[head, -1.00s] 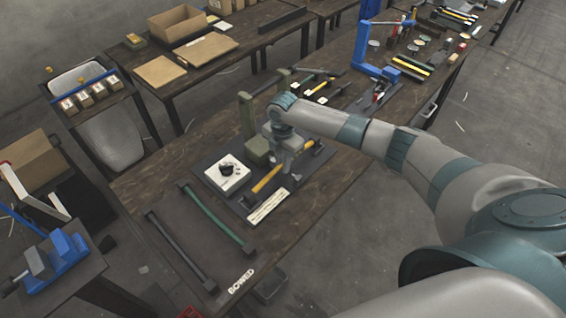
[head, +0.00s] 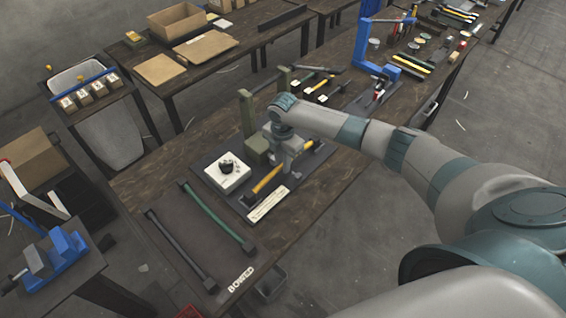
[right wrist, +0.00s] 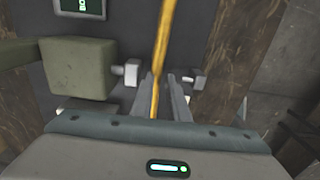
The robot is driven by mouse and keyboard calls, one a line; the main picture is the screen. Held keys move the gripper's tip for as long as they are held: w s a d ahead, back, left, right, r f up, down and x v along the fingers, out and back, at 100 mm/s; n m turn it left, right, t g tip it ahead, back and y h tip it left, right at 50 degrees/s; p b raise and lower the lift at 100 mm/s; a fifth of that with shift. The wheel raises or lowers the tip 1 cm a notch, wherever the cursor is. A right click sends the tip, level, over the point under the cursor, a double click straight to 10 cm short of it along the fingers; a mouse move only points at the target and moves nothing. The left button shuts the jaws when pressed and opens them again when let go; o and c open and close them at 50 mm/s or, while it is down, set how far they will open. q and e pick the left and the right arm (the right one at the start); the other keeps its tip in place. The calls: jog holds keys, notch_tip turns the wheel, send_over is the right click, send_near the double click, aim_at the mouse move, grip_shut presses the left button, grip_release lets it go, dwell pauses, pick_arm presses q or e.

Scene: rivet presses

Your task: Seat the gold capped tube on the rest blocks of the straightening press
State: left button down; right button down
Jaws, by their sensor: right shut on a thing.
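The gold tube (head: 267,181) with dark end caps lies slanted over the dark base plate of the straightening press. My right gripper (head: 291,168) is at the tube, right of the olive press block (head: 257,149). In the right wrist view the gripper fingers (right wrist: 163,98) are shut on the gold tube (right wrist: 164,42), which runs up out of the frame. Small pale blocks (right wrist: 132,72) stand either side of the fingers. I cannot tell whether the tube touches its rests. My left gripper is not in view.
A green bowed tube (head: 217,217) and a dark one (head: 180,249) lie on the mat marked BOWED. Olive uprights (head: 246,113) stand behind the gripper.

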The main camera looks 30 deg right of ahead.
jog(key=c, duration=1.6)
grip_release()
jog(key=shift+c, duration=0.2)
jog(key=shift+r, duration=0.1)
jog(key=shift+w+r, duration=0.1)
jog(key=shift+r, duration=0.25)
notch_tip(320, 180, up, 16)
jog(key=b, duration=0.5)
jog(key=shift+s+r, duration=0.2)
jog(key=shift+r, duration=0.05)
